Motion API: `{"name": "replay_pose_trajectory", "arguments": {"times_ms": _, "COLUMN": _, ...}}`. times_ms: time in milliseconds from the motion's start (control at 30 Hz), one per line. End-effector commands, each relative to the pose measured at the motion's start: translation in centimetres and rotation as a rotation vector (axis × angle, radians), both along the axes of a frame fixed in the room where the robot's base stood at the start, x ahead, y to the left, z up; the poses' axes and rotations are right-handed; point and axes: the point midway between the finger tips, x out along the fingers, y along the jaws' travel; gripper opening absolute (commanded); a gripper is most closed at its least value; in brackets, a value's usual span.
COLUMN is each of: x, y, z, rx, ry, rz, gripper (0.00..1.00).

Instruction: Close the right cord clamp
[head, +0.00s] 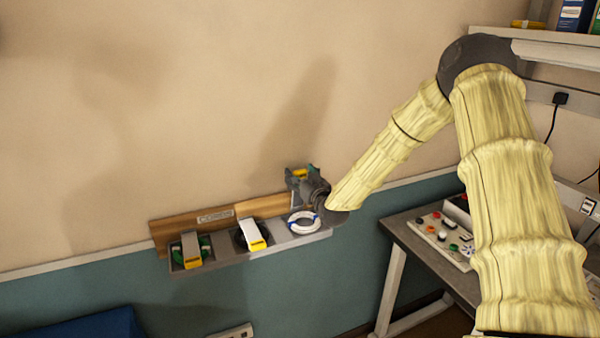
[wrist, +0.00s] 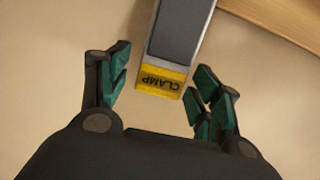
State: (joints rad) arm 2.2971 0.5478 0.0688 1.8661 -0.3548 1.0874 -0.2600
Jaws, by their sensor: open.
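The right cord clamp (head: 300,174) stands raised at the right end of the cord rack, above a white coiled cord (head: 303,222). My gripper (head: 299,181) is at this clamp and hides much of it in the head view. In the wrist view the clamp's grey lever ends in a yellow tip (wrist: 162,82) marked CLAMP. The tip lies between the spread fingers of my gripper (wrist: 163,90), with a gap visible on the left; contact on the right is unclear. The gripper is open and not holding it.
The wall rack (head: 290,243) has a wooden backboard (head: 178,232). A middle clamp (head: 251,233) and a left clamp (head: 190,248) over green cord lie lowered. A desk (head: 412,240) with a control panel (head: 440,236) stands to the right. Wall above the rack is clear.

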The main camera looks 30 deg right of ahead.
Motion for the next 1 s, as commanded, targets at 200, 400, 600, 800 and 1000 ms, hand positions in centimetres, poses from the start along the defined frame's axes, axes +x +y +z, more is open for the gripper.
{"name": "replay_pose_trajectory", "arguments": {"times_ms": 200, "x": 0.57, "y": -0.03, "z": -0.04, "rx": 0.000, "ry": 0.000, "rz": 0.000, "gripper": 0.64}}
{"name": "replay_pose_trajectory", "arguments": {"times_ms": 400, "x": 0.57, "y": -0.02, "z": -0.04, "rx": 0.001, "ry": 0.000, "rz": 0.000, "gripper": 0.64}}
{"name": "replay_pose_trajectory", "arguments": {"times_ms": 600, "x": 0.56, "y": -0.03, "z": -0.03, "rx": 0.001, "ry": 0.000, "rz": 0.000, "gripper": 0.30}}
{"name": "replay_pose_trajectory", "arguments": {"times_ms": 800, "x": 0.56, "y": -0.04, "z": -0.02, "rx": 0.001, "ry": 0.000, "rz": -0.001, "gripper": 0.00}}
{"name": "replay_pose_trajectory", "arguments": {"times_ms": 1000, "x": 0.65, "y": 0.36, "z": -0.20, "rx": 0.001, "ry": -0.007, "rz": 0.004, "gripper": 0.00}}
